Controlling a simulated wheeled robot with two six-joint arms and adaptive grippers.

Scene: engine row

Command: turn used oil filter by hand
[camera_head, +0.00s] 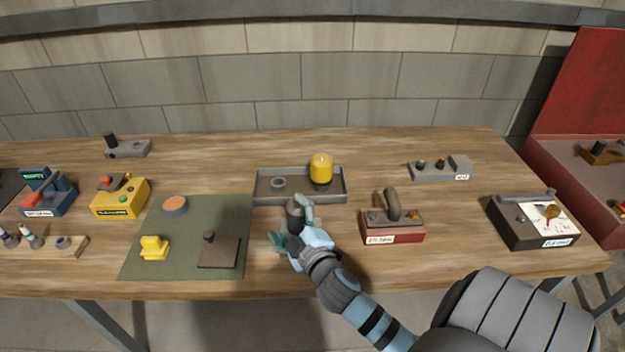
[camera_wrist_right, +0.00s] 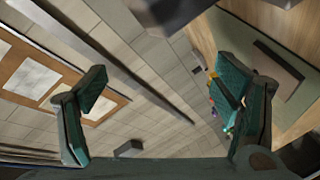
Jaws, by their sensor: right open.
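My right gripper (camera_head: 290,228) is open, low over the front middle of the table, with one teal finger on each side. A dark, rounded cylinder (camera_head: 294,211), possibly the used oil filter, shows right at its fingers in the head view; I cannot tell whether they touch. In the right wrist view the gripper (camera_wrist_right: 165,88) has its fingers wide apart, with nothing held between them. A dark object (camera_wrist_right: 175,12) is cut off at that view's top edge. A yellow filter-like cylinder (camera_head: 321,168) stands upright in the grey tray (camera_head: 259,199). My left gripper is not in view.
The green mat (camera_head: 190,262) left of the gripper holds a yellow part (camera_head: 154,248), an orange-topped disc (camera_head: 175,206) and a dark plate (camera_head: 219,252). A red block with a handle (camera_head: 393,230) stands right of my arm.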

